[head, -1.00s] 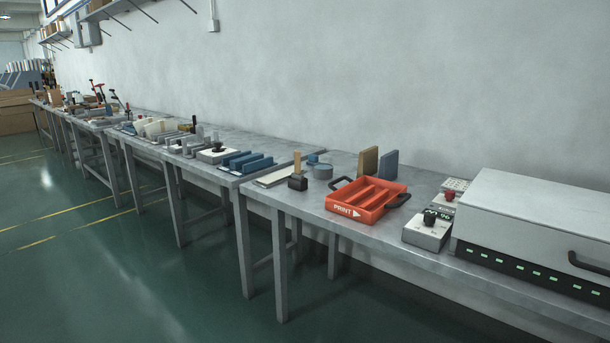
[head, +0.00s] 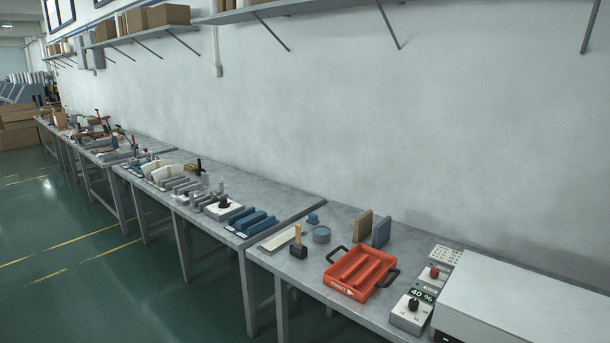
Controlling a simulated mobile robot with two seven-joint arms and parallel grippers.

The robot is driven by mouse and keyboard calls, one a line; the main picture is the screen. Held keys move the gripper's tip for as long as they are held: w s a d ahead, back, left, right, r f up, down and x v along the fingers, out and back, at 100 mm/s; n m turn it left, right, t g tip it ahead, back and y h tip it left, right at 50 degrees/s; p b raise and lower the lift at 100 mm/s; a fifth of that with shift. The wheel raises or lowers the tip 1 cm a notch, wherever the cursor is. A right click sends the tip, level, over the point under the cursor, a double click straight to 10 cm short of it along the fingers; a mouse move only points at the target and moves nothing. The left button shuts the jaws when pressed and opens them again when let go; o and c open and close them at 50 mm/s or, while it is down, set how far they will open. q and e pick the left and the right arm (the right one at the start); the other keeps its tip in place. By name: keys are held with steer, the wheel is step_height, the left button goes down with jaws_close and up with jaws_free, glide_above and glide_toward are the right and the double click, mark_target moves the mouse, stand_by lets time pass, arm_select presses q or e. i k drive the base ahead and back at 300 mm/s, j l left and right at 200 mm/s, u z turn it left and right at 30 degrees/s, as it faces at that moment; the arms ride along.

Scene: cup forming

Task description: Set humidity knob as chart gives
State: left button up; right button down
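A small grey control box (head: 408,318) stands on the near table, left of a large light-grey machine. A black knob (head: 413,304) is on its top, with small markings around it too small to read. A green lit display (head: 421,294) behind the knob appears to read 40 %. A second box behind it carries a red knob (head: 434,271). A pale card or panel with a grid of marks (head: 446,254) lies behind that; it may be the chart, but its marks cannot be read. Neither gripper is in view.
An orange tray (head: 349,292) with black handles stands left of the control box. Tan (head: 362,226) and blue-grey (head: 381,232) blocks stand behind it. The large machine (head: 510,297) fills the right. Another black knob (head: 224,201) sits on a box farther left. Green floor lies open in front.

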mark_target(413, 305)
steer(key=i+l+z, duration=0.55)
steer(key=i, duration=0.2)
steer(key=i+z, duration=0.3)
steer(key=i, duration=0.1)
